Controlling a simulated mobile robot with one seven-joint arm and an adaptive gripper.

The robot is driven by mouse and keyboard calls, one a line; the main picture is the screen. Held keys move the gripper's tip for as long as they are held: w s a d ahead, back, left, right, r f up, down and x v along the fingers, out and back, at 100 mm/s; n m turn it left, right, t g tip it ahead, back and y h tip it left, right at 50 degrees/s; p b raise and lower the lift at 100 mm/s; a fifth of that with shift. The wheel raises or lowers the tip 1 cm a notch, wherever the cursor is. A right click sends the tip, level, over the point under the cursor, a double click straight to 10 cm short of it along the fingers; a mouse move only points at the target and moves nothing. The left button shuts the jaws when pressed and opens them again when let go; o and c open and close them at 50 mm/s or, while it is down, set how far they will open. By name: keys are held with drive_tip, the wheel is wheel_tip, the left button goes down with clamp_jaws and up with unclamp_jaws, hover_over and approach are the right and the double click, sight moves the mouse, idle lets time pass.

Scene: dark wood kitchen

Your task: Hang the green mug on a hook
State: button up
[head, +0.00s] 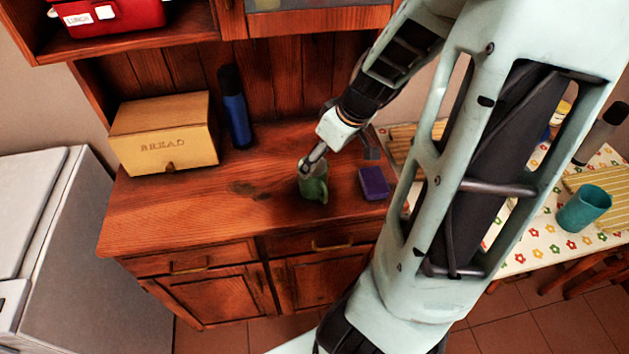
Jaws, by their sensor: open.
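The green mug (316,188) stands upright on the wooden counter of the cabinet, with its handle toward the lower right. My gripper (312,162) is open at the mug's rim, pointing down. One finger shows over the mug's upper left edge; the picture is too small to tell whether it touches or reaches inside. Part of the mug's rim is hidden behind the gripper. I see no hook in this view.
A purple box (373,183) lies close to the mug's right. A bread box (165,133) and a blue bottle (236,107) stand at the back left. The counter's front left (190,215) is clear. A shelf (180,37) overhangs the back. A teal cup (584,208) stands on the right table.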

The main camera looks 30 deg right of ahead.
sight(315, 173)
drive_tip(key=shift+s+d+b+x, duration=0.15)
drive_tip(key=shift+b+x, duration=0.1)
drive_tip(key=shift+x, duration=1.75)
drive_tip(key=shift+s+d+b+x, duration=0.1)
drive_tip(key=shift+b+x, duration=0.1)
drive_tip(key=shift+x, duration=1.85)
drive_tip(key=shift+f, duration=0.1)
drive_tip(key=shift+c, duration=0.4)
drive_tip(key=c, duration=1.5)
